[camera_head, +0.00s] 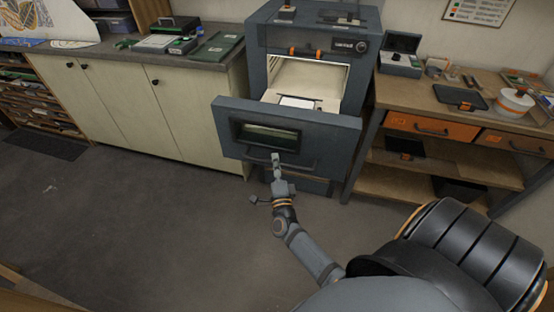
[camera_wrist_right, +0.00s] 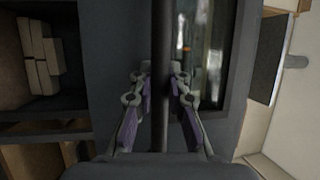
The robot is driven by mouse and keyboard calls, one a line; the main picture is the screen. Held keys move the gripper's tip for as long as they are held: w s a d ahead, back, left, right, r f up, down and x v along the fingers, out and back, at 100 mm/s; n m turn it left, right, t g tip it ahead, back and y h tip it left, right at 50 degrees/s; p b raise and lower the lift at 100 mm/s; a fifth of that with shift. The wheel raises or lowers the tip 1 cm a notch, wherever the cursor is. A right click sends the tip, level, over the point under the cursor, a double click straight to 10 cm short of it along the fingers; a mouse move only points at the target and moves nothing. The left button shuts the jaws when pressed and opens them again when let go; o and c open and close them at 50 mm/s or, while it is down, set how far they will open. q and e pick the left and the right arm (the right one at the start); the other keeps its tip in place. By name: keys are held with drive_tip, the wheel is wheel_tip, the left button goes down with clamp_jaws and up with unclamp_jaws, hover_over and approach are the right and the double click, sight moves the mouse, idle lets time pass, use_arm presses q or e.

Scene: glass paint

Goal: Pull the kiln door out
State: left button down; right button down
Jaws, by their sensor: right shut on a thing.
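The kiln (camera_head: 262,45) is a dark blue-grey box at the back centre of the head view. Its door (camera_head: 235,115) stands pulled out in front of the body, with a dark window and a bar handle. Behind the door the pale chamber (camera_head: 308,78) is open from above, with a white sheet (camera_head: 296,102) inside. My right gripper (camera_head: 276,158) is at the door handle. In the right wrist view the gripper (camera_wrist_right: 160,85) has a finger on each side of the dark handle bar (camera_wrist_right: 161,40), shut on it. My left gripper is not in view.
A cabinet with a grey counter (camera_head: 215,63) stands left of the kiln. A wooden bench (camera_head: 425,92) with orange drawers (camera_head: 430,126) stands close on the right. The grey floor (camera_head: 150,200) in front of the kiln is clear, apart from my arm.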

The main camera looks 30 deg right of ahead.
drive_tip(key=shift+s+a, duration=0.25)
drive_tip(key=c, duration=1.3)
unclamp_jaws()
drive_tip(key=shift+d, duration=0.1)
drive_tip(key=v, duration=1.2)
drive_tip(key=shift+f, duration=0.1)
